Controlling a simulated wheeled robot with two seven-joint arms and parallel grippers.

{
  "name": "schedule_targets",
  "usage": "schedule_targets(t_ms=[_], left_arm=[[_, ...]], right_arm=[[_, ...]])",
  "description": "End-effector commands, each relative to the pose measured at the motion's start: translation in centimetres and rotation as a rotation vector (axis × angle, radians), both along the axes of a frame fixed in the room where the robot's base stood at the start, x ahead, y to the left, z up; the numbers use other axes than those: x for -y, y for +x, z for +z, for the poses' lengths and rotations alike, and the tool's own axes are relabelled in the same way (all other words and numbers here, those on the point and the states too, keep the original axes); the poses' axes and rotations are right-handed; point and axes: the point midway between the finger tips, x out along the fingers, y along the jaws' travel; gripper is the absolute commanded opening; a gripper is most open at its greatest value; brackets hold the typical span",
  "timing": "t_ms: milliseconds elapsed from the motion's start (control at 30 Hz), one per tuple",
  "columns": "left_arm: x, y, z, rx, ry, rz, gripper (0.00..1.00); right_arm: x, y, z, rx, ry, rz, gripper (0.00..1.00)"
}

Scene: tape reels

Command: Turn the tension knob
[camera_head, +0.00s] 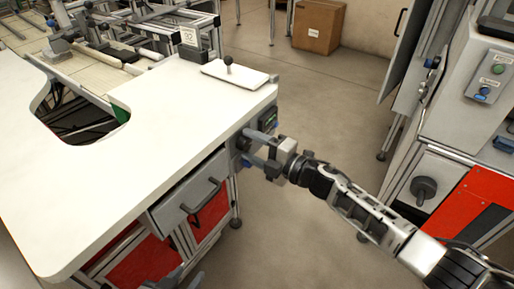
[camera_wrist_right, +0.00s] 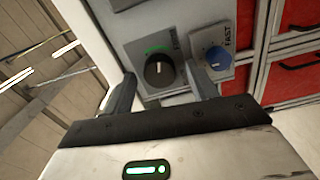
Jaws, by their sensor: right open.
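A black round knob (camera_wrist_right: 159,73) with a white pointer line and a green arc above it sits on a grey panel in the right wrist view. Its label is partly hidden, so I cannot read it as tension. My right gripper (camera_wrist_right: 163,85) is open, with one finger on each side of the black knob; I cannot tell whether they touch it. In the head view my right gripper (camera_head: 252,147) is at the workbench's right end, and the knob is hidden there. My left gripper (camera_head: 178,279) shows only partly at the bottom edge.
A blue knob (camera_wrist_right: 217,58) marked FAST is close to the right finger. The white workbench (camera_head: 130,160) has a partly open drawer (camera_head: 188,195) below. A white plate with a black-knobbed pin (camera_head: 234,73) lies on top. A grey machine (camera_head: 470,100) stands at right.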

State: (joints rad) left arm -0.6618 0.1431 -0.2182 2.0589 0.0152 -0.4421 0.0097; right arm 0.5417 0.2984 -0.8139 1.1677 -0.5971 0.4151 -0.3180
Motion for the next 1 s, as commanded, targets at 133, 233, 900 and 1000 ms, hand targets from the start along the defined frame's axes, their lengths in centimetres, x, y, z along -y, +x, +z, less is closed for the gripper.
schedule_targets(t_ms=[133, 233, 900, 1000], left_arm=[[0.0, 0.0, 0.1, 0.001, 0.0, 0.0, 0.36], [0.0, 0.0, 0.1, 0.001, 0.0, 0.001, 0.36], [-0.1, 0.0, -0.6, 0.004, -0.001, -0.007, 0.36], [-0.1, -0.1, -0.6, 0.002, -0.002, -0.006, 0.36]], right_arm=[[0.9, -0.5, -0.1, -0.001, -0.001, -0.002, 0.57], [2.2, -1.5, -0.1, -0.001, -0.002, -0.002, 0.57], [12.6, -9.1, -0.1, -0.002, -0.001, -0.001, 0.57], [12.9, -9.4, 0.0, 0.0, 0.0, 0.0, 0.57]])
